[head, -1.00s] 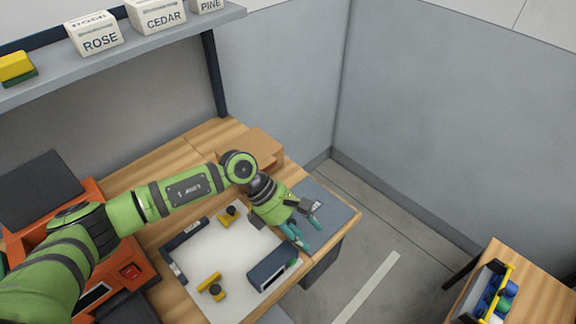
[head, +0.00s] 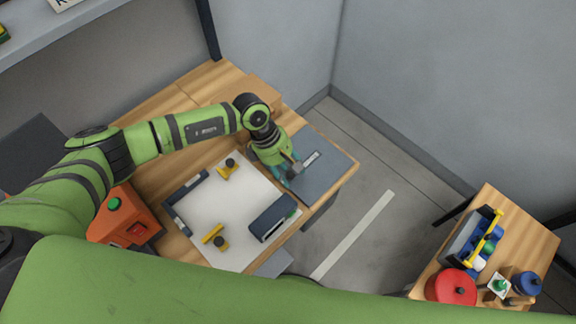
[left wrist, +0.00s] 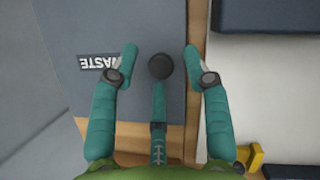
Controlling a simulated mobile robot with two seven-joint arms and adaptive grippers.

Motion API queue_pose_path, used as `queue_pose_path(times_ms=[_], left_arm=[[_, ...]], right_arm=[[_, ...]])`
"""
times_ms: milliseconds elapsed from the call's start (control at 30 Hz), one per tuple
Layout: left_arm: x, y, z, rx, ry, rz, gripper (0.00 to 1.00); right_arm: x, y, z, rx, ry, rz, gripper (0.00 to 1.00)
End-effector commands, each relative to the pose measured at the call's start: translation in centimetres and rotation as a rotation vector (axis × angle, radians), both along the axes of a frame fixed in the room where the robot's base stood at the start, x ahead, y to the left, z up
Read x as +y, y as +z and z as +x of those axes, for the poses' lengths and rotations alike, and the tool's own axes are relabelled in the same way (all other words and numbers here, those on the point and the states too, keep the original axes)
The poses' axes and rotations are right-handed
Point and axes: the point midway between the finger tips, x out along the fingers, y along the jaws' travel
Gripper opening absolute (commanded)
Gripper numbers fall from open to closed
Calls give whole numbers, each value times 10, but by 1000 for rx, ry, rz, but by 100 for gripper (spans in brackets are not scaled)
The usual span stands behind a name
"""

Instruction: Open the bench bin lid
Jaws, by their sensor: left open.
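The bench bin lid (head: 328,172) is a flat grey panel set in the right end of the wooden bench. It lies flat and closed. In the left wrist view the lid (left wrist: 105,30) carries a "WASTE" label (left wrist: 98,62) and a dark round knob (left wrist: 160,67) near its edge. My left gripper (head: 290,175) is over the lid's left edge with its teal fingers open. In the left wrist view its fingers (left wrist: 160,62) stand on either side of the knob, a third below it; I cannot tell whether they touch it. The knob is hidden in the head view. My right gripper is out of sight.
A white board (head: 235,215) with yellow clamps and dark blocks lies left of the lid. An orange box (head: 125,220) stands further left. A second wooden table (head: 520,240) at the right holds a tote and a red round container (head: 451,288). Floor lies between the tables.

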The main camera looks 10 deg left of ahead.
Motion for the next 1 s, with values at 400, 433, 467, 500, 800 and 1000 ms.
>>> queue_pose_path(times_ms=[400, 433, 467, 500, 800, 1000], left_arm=[[0, 0, 0, 2, 1, -1, 0], [0, 0, 0, 2, 1, -1, 0], [0, 0, 0, 2, 1, -1, 0], [-1, 0, 0, 3, 0, 0, 0], [-5, 13, 5, 71, -2, 50, 0], [-12, 32, 15, 185, -2, 135, 0]], right_arm=[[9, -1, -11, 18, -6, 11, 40], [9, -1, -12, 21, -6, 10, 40], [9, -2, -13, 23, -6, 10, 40], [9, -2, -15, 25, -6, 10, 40], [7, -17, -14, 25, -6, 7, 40], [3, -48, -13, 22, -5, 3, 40]])
